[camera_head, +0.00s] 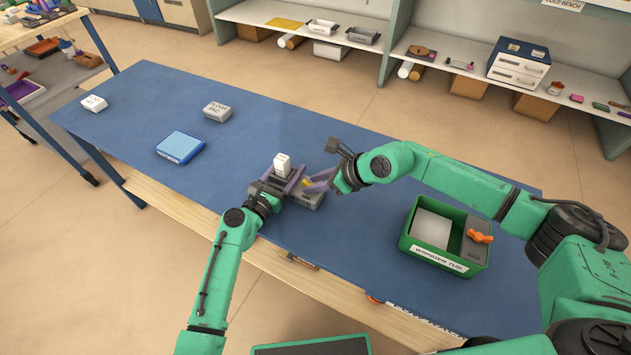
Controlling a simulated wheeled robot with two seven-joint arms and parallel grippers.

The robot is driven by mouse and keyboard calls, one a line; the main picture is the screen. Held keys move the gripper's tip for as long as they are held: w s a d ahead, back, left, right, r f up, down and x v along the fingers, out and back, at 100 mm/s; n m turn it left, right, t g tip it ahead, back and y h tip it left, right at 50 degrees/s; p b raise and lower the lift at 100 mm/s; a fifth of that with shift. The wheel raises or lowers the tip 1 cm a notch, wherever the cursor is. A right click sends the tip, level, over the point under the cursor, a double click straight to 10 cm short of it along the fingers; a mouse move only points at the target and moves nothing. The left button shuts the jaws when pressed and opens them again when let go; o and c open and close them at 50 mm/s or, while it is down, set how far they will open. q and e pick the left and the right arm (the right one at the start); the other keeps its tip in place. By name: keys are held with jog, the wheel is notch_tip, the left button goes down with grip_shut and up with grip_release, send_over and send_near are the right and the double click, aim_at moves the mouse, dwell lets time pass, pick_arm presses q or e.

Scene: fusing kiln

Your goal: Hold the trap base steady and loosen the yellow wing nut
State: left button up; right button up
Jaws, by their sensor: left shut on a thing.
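The trap base (312,201) is a low grey block on the blue table mat, near the middle of the picture. An upright white block with dark lettering (282,162) shows at its far left side. My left gripper (279,180) reaches the base from the lower left and is shut on it; its fingers hide part of the base. A small patch of yellow, the wing nut (306,183), shows at the base's right side. My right gripper (312,182) comes in from the right with its fingertips at the wing nut. Whether they grip it is too small to tell.
A green wringer tub (405,242) with an orange item (480,236) stands at the right, under my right arm. A light blue pad (180,147), a grey block (217,112) and a white block (94,103) lie at the left. The mat between is clear.

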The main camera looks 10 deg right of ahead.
jog(key=shift+d+r, duration=0.1)
jog(key=v, duration=1.1)
jog(key=shift+d+r, duration=0.15)
jog(key=shift+r, duration=0.15)
jog(key=shift+s, duration=0.15)
